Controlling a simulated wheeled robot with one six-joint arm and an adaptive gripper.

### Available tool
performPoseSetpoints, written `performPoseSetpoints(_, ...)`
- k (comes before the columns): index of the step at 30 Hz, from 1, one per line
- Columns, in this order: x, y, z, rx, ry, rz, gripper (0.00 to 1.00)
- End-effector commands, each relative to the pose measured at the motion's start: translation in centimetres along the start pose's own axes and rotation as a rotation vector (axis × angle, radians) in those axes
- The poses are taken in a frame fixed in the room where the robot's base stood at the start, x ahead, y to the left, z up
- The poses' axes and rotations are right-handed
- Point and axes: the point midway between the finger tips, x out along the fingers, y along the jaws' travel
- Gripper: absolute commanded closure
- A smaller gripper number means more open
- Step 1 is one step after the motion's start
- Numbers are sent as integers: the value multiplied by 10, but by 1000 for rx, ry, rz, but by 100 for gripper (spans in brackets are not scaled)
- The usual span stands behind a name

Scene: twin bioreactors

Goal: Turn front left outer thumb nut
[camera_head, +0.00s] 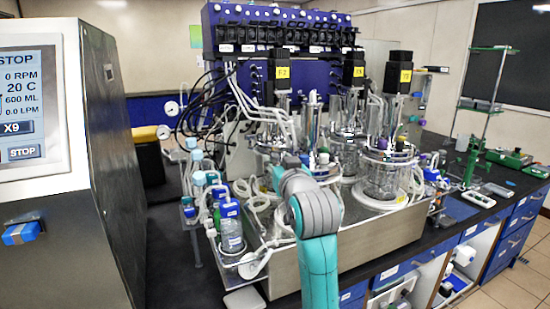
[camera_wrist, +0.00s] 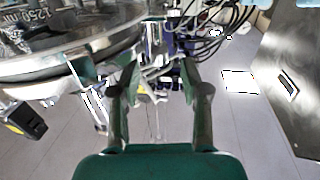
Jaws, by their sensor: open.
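In the wrist view my gripper (camera_wrist: 160,80) is open, with its two fingers apart. A glass vessel with volume marks (camera_wrist: 70,30) and a metal rim (camera_wrist: 75,62) fills the upper left, close to the left finger. A small bright metal fitting (camera_wrist: 154,62) shows between and beyond the fingertips. I cannot tell whether it is the thumb nut, and no contact is visible. In the head view my teal arm reaches toward the left bioreactor (camera_head: 311,125) and hides its lower front. My gripper and the front left outer thumb nut cannot be made out there.
The right bioreactor (camera_head: 384,178) stands close by on the bench. Bottles (camera_head: 229,222) and looped tubing crowd the left side. A control cabinet with a screen (camera_head: 32,110) stands at the far left. Dark cables (camera_wrist: 205,30) hang beyond the fingers in the wrist view.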

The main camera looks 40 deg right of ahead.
Motion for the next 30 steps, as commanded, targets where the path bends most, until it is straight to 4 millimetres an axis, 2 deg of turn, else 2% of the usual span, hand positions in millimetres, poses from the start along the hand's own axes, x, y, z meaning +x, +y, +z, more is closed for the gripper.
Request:
performPoseSetpoints(3,17,0,0,0,0,0,54)
performPoseSetpoints(7,29,0,0,0,0,0,54)
performPoseSetpoints(19,35,0,0,0,1,0,54)
performPoseSetpoints(24,35,0,0,0,1,0,97)
performPoseSetpoints(25,35,0,0,0,1,0,100)
performPoseSetpoints(30,35,0,0,0,1,1,100)
